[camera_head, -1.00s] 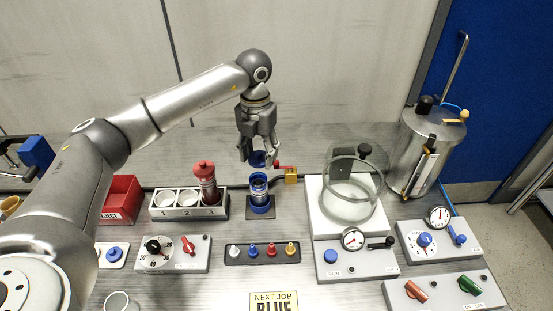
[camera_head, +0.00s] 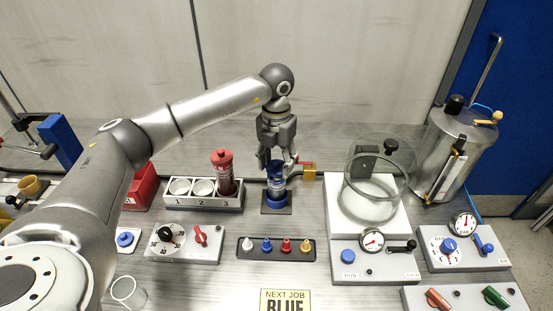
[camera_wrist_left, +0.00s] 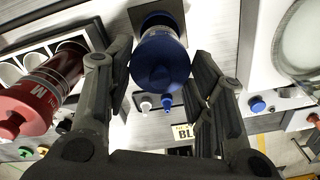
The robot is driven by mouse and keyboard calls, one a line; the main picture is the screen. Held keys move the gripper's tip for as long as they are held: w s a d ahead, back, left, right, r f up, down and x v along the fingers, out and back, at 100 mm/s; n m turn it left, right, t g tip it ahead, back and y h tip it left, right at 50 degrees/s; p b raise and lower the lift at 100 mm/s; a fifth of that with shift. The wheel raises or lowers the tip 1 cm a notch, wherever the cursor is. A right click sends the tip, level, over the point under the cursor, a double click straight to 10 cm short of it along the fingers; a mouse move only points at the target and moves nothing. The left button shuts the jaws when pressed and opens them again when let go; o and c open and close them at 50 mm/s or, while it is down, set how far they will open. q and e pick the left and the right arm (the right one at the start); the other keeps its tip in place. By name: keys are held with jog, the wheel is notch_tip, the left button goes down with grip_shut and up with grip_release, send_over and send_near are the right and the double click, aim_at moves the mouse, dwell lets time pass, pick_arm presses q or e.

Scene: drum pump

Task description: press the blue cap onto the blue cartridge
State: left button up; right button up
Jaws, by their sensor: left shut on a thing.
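The blue cartridge (camera_head: 275,194) stands upright on a small dark base plate (camera_head: 289,209) at the middle of the bench. The blue cap (camera_wrist_left: 160,66) sits at the top of the cartridge in the left wrist view, seen from above, in line with it. Whether it is fully seated cannot be told. My left gripper (camera_head: 277,165) points down over the cartridge, with its fingers on either side of the cap, shut on it. In the left wrist view the two dark fingers flank the cap. My right gripper is not in view.
A rack (camera_head: 204,207) with a red cartridge (camera_head: 223,172) stands to the left. A brass block with a red lever (camera_head: 308,175) is close on the right. A glass chamber (camera_head: 374,193) stands further right. A tray of small coloured nozzles (camera_head: 276,257) lies in front.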

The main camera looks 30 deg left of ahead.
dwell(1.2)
pick_arm(q)
jog(key=shift+f, duration=0.2)
dwell(0.4)
dwell(0.5)
jog(key=o, duration=0.7)
jog(key=shift+o, duration=0.2)
jog(key=o, duration=0.5)
